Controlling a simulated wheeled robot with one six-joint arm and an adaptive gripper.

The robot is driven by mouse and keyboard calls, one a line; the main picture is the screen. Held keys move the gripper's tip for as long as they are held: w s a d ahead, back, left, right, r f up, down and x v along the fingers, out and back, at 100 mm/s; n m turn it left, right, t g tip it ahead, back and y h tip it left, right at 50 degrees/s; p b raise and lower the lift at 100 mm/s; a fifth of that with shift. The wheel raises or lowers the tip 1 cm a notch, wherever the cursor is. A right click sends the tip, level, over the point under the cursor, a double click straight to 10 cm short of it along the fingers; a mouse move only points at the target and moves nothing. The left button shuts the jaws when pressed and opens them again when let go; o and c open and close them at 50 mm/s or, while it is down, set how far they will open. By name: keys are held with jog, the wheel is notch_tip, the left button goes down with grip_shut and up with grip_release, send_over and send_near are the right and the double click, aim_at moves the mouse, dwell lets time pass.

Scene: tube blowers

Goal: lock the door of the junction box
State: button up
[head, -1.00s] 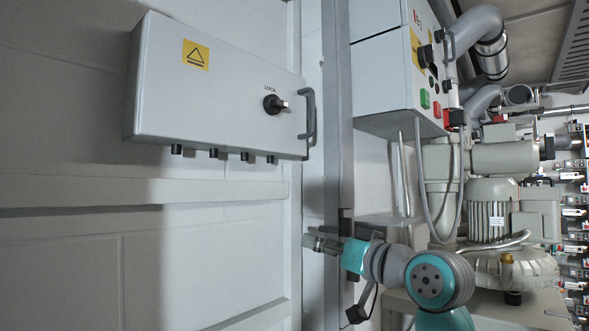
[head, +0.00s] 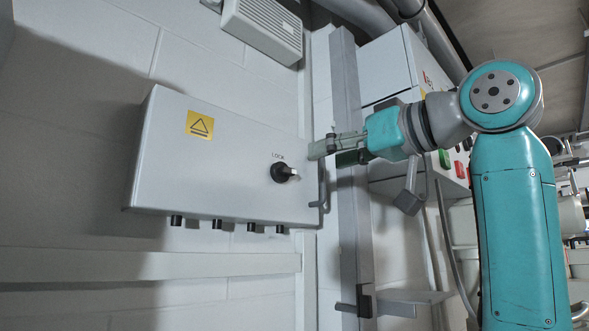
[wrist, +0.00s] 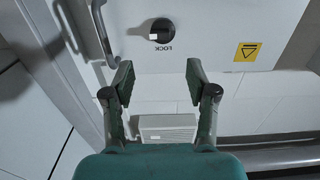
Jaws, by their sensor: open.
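The junction box (head: 225,165) is a light grey wall box with a yellow warning sticker, and its door looks shut. A black knob (head: 284,172) with a pale lever pointing right sits under the word LOCK. A grey bar handle (head: 321,192) is at the door's right edge. My gripper (head: 332,150) is open and empty, up and right of the knob, near the handle's top, apart from the knob. In the wrist view the picture is upside down; the knob (wrist: 161,31) shows beyond and between my open fingertips (wrist: 160,80), with the handle (wrist: 103,32) to the left.
A vertical grey post (head: 352,220) stands right of the box, close to my arm. A control cabinet (head: 388,65) with green and red buttons is behind my arm. A vented unit (head: 262,25) hangs above the box. Black cable glands line the box's underside.

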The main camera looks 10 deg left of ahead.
aim_at(290, 169)
jog(key=x, duration=1)
jog(key=c, duration=1)
